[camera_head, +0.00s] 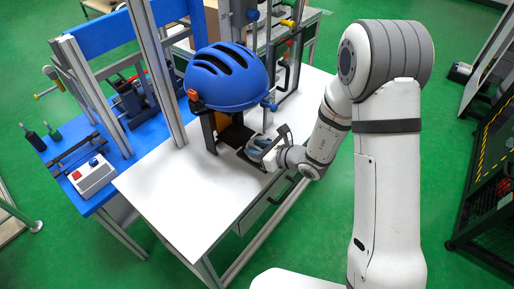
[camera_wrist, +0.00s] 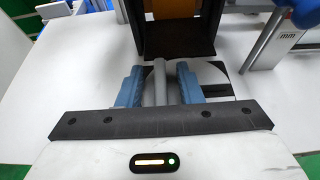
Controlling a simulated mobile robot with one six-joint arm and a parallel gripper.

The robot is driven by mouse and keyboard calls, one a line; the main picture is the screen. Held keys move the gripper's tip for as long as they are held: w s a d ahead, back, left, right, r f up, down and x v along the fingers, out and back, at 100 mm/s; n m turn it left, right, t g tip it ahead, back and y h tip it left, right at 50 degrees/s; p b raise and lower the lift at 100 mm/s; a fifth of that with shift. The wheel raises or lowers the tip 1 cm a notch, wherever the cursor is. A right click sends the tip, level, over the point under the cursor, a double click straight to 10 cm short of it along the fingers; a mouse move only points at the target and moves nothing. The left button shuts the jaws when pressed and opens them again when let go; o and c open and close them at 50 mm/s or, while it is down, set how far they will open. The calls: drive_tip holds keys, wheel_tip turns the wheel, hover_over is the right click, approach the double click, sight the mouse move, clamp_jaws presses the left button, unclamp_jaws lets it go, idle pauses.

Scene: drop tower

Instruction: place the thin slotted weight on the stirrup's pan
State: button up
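My gripper (camera_wrist: 161,88) points at the bench top, with its two blue fingers apart. A grey upright bar (camera_wrist: 160,82) stands between them, with what looks like a narrow gap on each side; I cannot tell whether it is the stirrup's stem or the weight. A pale round edge (camera_wrist: 224,74) shows beside the right finger, possibly a disc or pan, mostly hidden. In the head view my gripper (camera_head: 259,143) is low at a dark tray-like part below the blue helmet. The thin slotted weight cannot be clearly made out.
The blue helmet (camera_head: 227,77) sits just above and behind my gripper. A black bracket (camera_wrist: 178,42) stands right ahead of the fingers. Metal posts (camera_head: 160,85) rise behind. The white bench top (camera_head: 185,200) is clear at front left. A control box (camera_head: 92,176) is on the blue table.

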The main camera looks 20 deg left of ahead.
drive_tip(key=shift+r, duration=0.2)
drive_tip(key=v, duration=1.2)
drive_tip(key=s+d+r+n+g+h, duration=0.25)
drive_tip(key=s+r+n+g, duration=0.4)
drive_tip(key=s+n, duration=0.45)
drive_tip(key=s+d+r+n+t+h, duration=0.1)
drive_tip(key=d+r+n+t+h, duration=0.1)
drive_tip(key=d+n+h, duration=0.3)
drive_tip(key=s+d+r+n+t+h, duration=0.1)
drive_tip(key=d+r+n+h, duration=0.3)
drive_tip(key=d, duration=0.9)
drive_tip(key=shift+s+d+r+n+t+h, duration=0.25)
drive_tip(key=shift+s+r+n+t+h, duration=0.15)
drive_tip(key=shift+n, duration=0.8)
drive_tip(key=shift+f, duration=0.1)
drive_tip(key=p+v, duration=0.3)
drive_tip(key=shift+w+r+p, duration=0.2)
drive_tip(key=shift+r+p, duration=0.15)
drive_tip(key=shift+r, duration=0.1)
